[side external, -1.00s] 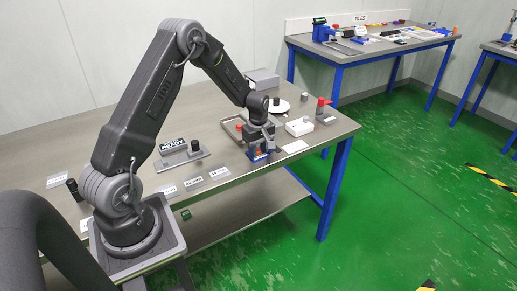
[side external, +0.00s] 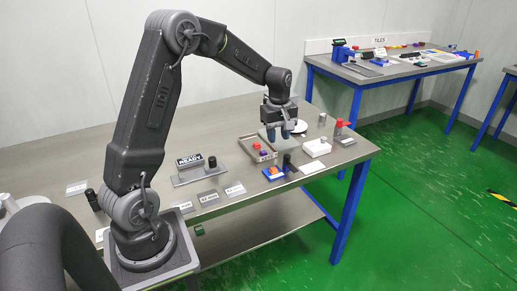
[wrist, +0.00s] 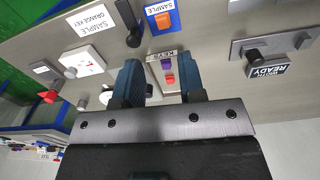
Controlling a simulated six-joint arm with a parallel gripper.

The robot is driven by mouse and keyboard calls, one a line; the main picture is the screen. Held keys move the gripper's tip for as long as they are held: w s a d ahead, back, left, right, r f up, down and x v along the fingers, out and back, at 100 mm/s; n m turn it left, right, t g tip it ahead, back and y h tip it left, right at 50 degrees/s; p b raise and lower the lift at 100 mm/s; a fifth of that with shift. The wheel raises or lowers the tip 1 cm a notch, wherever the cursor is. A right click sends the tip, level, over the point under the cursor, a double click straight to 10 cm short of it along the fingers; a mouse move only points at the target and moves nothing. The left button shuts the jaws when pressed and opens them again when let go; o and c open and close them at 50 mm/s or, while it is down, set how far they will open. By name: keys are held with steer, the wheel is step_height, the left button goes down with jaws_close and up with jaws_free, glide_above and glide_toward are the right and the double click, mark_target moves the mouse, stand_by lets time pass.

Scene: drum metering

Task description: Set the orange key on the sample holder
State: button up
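The orange key (side external: 274,171) sits on the blue sample holder (side external: 268,178) near the table's front edge. In the wrist view the orange key (wrist: 163,22) shows on the blue holder (wrist: 174,8), behind a SAMPLE label. My gripper (side external: 279,135) is raised behind the holder, near the far end of the key tray and apart from the orange key. The wrist view shows my gripper (wrist: 160,72) open, its blue fingers apart with nothing held between them.
The KEYS tray (side external: 244,143) holds a red key (side external: 256,146) and a purple key (side external: 263,154). A black post (side external: 288,163) stands right beside the holder. A white box (side external: 317,148), an ORANGE KEY card (side external: 313,168) and a READY block (side external: 189,160) are nearby.

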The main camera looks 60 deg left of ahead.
steer(key=s+d+r+m+t, duration=0.4)
steer(key=s+d+r+m, duration=0.85)
steer(key=d, duration=0.45)
steer(key=s+d+m+t, duration=0.1)
steer(key=s+d+m, duration=0.2)
steer(key=s, duration=0.6)
steer(key=shift+s+d+m, duration=0.35)
steer(key=shift+d+m, duration=0.05)
steer(key=shift+m, duration=0.35)
steer(key=shift+f, duration=0.1)
